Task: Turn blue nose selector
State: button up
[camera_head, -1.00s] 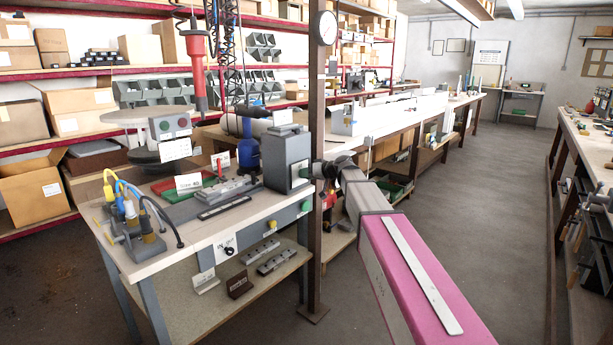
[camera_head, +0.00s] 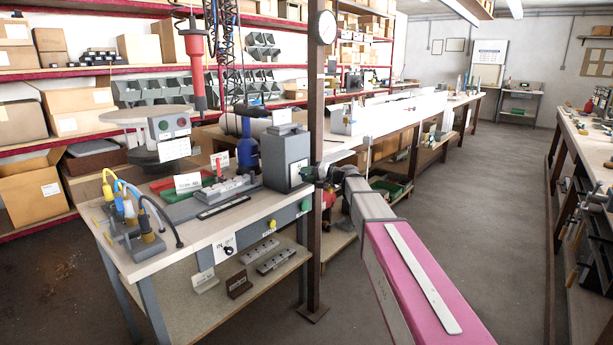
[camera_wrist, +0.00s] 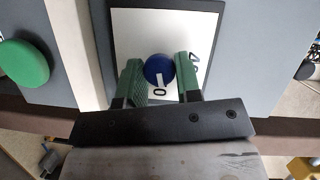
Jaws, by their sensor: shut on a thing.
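The blue nose selector (camera_wrist: 154,68) is a round blue knob on a pale marked plate (camera_wrist: 128,35) in the wrist view. A white pointer mark shows at its lower edge, and dark characters are on the plate to its right. My gripper (camera_wrist: 159,62) has its two green fingers on either side of the knob, shut on it. In the head view my gripper (camera_head: 313,174) is at the grey upright box (camera_head: 287,158) by the bench's right end. The selector itself is hidden there.
A brown post (camera_head: 316,235) stands close beside my gripper. A green round knob (camera_wrist: 22,62) is at the left of the wrist view. The workbench (camera_head: 207,238) holds plugs with cables (camera_head: 131,215) and a red tray (camera_head: 180,184). The aisle floor at right is clear.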

jog(key=shift+f+m+y, duration=0.1)
jog(key=shift+m+y, duration=0.4)
jog(key=shift+m, duration=0.5)
jog(key=o, duration=0.9)
jog(key=v, duration=1)
jog(key=shift+s+d, duration=0.15)
jog(key=shift+d, duration=0.2)
